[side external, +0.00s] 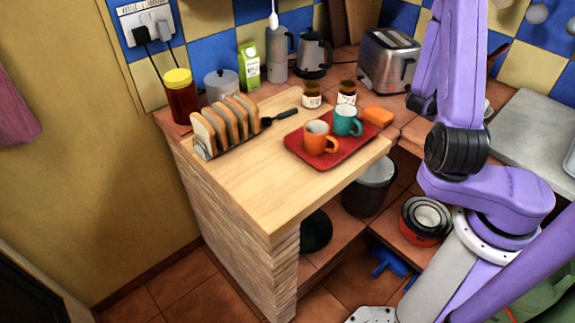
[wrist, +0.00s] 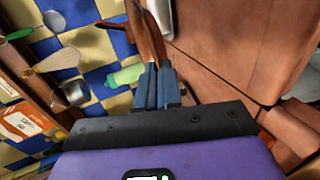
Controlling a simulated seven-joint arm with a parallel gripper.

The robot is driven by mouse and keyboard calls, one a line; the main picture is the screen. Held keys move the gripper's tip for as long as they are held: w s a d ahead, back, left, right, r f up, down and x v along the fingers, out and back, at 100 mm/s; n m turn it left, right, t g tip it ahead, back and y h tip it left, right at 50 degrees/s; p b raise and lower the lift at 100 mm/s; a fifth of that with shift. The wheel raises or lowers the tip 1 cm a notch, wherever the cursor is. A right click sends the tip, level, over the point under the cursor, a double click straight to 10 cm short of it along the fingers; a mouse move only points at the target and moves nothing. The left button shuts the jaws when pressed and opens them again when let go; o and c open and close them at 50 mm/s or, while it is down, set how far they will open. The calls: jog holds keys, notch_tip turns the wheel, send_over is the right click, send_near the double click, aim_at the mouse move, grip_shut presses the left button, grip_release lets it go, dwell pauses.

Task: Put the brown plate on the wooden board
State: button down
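In the wrist view my gripper (wrist: 158,66) has its two blue-grey fingers close together, with only a thin gap between them. A thin brown thing, seen nearly edge-on, rises from between the fingertips; it looks like the brown plate (wrist: 149,38). In the side view the fingers are out of sight, and I cannot make out the plate there. The light wooden top (side external: 255,205) of the brick counter, which may be the wooden board, holds a toast rack (side external: 228,125) and a red tray (side external: 345,158). Its front part is bare.
An orange mug (side external: 317,138) and a teal mug (side external: 346,120) stand on the tray. A dark spatula (side external: 280,116) lies beside the toast rack. Jars, a carton (side external: 249,66), a kettle (side external: 313,55) and a toaster (side external: 388,62) line the back.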

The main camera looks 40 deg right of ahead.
notch_tip(320, 180, up, 5)
jog(key=w+a+n+t+y, duration=0.3)
jog(key=w+a+n+t, duration=0.4)
jog(key=w, duration=0.4)
jog(key=n+t+y, duration=0.3)
jog(key=n+y, duration=1.6)
jog(key=y, duration=0.1)
send_over(302, 183)
notch_tip(302, 183, down, 3)
jog(key=shift+n, duration=0.3)
jog(key=shift+f, duration=5.55)
